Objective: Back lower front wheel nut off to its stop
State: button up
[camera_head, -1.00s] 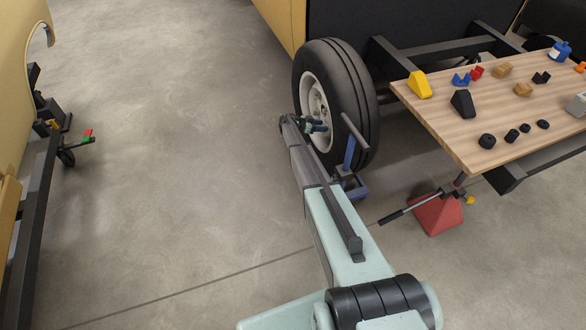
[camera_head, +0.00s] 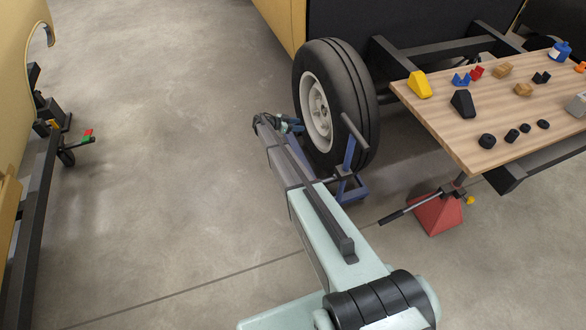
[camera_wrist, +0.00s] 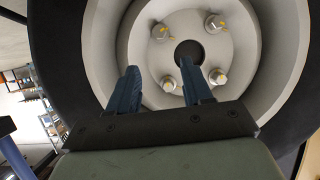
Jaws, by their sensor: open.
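The front wheel (camera_head: 336,105) has a black tire and a pale rim, and shows from the side in the head view. In the wrist view its pale hub disc (camera_wrist: 190,55) carries several nuts with orange marks around a dark centre hole. Two are upper nuts, left (camera_wrist: 160,31) and right (camera_wrist: 215,23); two are lower nuts, left (camera_wrist: 169,83) and right (camera_wrist: 217,76). My gripper (camera_wrist: 160,68) is open and empty, its blue fingers pointing at the hub. The lower left nut appears between the fingers. In the head view my gripper (camera_head: 292,124) is left of the wheel, apart from it.
A blue stand (camera_head: 350,160) stands close beside the wheel, near my arm. A wooden table (camera_head: 475,140) with small blocks is at the right, above a red stand (camera_head: 438,215). The floor between is clear.

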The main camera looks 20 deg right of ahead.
jog(key=s+a+f+n+y, duration=0.2)
jog(key=s+a+n, duration=0.1)
jog(key=s+n, duration=0.2)
jog(key=s+a+f+n+g+y, duration=0.1)
jog(key=s+a+n+y, duration=0.2)
jog(key=s+n, duration=0.3)
jog(key=s+a+f+n+g+y, duration=0.1)
jog(key=s+a+n, duration=0.3)
jog(key=s, duration=0.5)
jog(key=shift+s+f+n+y, duration=0.3)
jog(key=shift+f+n+y, duration=0.5)
jog(key=shift+f+n, duration=0.1)
jog(key=shift+d, duration=0.1)
